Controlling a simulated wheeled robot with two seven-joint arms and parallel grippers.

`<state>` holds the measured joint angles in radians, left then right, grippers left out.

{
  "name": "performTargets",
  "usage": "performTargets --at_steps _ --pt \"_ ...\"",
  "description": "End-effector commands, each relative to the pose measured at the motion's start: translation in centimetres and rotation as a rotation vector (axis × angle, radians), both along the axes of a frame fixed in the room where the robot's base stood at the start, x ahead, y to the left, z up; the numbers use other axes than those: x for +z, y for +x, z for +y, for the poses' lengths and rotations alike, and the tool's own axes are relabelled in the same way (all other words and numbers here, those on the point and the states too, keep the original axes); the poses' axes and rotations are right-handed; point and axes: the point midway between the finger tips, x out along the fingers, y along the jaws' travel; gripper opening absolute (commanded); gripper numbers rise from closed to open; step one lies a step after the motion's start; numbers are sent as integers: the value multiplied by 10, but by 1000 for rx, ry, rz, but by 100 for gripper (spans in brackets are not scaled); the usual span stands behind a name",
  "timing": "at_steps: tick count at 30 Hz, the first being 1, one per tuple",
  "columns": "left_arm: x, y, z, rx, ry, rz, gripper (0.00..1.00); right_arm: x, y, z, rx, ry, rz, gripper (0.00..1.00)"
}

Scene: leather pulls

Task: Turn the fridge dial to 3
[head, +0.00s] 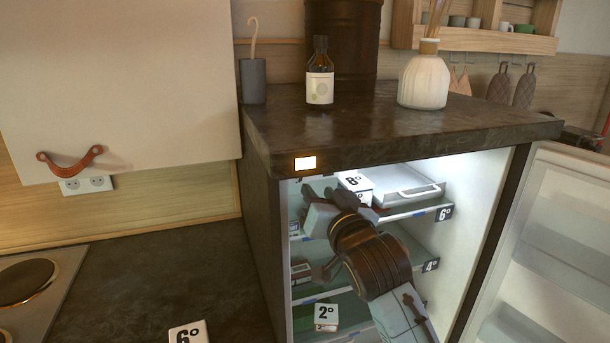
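The fridge (262,220) stands open under a dark stone top, with its inside lit. I cannot make out a dial in this view; my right arm covers part of the inside. A small lit panel (305,163) sits on the front edge of the top, and I cannot read it. My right gripper (303,207) reaches into the upper left of the fridge. Its fingers are small and partly hidden, so I cannot tell whether they are open or touch anything. My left gripper is not in view.
The fridge door (565,240) is swung open at the right. Shelves carry tags 6° (444,213) and 4° (430,265). Boxes marked 8° (354,183) and 2° (326,316) sit inside. A 6° box (188,333) rests on the left counter. A bottle (320,75) and vase (424,80) stand on top.

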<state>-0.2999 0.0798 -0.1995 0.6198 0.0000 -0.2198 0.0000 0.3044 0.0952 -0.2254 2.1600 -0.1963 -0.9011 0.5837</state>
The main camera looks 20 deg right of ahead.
Motion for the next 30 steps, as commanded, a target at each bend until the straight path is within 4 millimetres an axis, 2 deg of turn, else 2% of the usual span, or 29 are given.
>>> performTargets --at_steps 6,15,21,29,30 --pt "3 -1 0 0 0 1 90 1 42 1 0 -2 1 34" --pt "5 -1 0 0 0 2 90 0 81 3 0 -1 1 34" --pt "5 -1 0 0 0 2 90 0 91 3 1 0 1 34" --pt "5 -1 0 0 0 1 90 0 91 3 1 0 1 34" --pt "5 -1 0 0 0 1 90 0 91 3 1 0 1 30"
